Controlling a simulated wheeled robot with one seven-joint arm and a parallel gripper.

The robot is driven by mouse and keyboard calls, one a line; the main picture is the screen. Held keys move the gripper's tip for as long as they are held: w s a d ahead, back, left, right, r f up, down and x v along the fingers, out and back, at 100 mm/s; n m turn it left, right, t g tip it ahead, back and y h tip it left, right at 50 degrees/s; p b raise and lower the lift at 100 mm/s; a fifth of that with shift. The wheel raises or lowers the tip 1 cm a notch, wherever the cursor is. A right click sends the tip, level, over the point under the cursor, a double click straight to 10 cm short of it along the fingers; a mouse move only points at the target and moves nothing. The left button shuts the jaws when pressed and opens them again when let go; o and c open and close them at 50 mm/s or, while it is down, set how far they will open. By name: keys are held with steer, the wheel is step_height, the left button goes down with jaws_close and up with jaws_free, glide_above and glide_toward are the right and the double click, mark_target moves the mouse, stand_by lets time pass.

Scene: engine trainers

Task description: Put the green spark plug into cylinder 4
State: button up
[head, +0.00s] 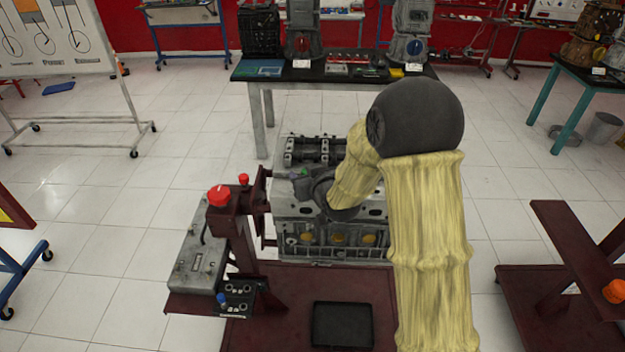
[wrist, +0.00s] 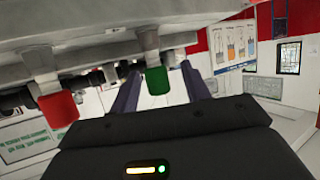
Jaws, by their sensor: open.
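The green spark plug (wrist: 157,80) has a green end and a pale body. In the wrist view it meets the edge of the grey engine (wrist: 100,45); I cannot tell how deep it sits or which cylinder it is at. My gripper (wrist: 160,72) is open, with one dark finger on each side of the plug and a gap visible at both sides. In the head view my gripper (head: 296,180) is over the top of the engine (head: 348,210), and a small green spot, likely the plug, shows beside it. The arm hides part of the engine.
A red-ended plug (wrist: 58,108) stands on the engine left of the green one in the wrist view. A dark red stand with a red knob (head: 219,196) and control box is left of the engine. A black tray (head: 342,325) lies in front. A black table (head: 330,72) stands behind.

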steer(key=b+v, duration=0.6)
steer(key=v, duration=1.1)
steer(key=shift+s, duration=0.15)
steer(key=shift+d, duration=0.15)
steer(key=s+d+f+m+g+h, duration=0.4)
steer(key=s+d+f+g+h, duration=0.1)
steer(key=s+d+f+g, duration=0.4)
steer(key=s+d+f, duration=0.2)
steer(key=s+f, duration=0.1)
steer(key=shift+s+f+m+g, duration=0.15)
steer(key=shift+f+m+g, duration=0.15)
steer(key=shift+f+m, duration=0.1)
steer(key=shift+d, duration=0.1)
stand_by(0.7)
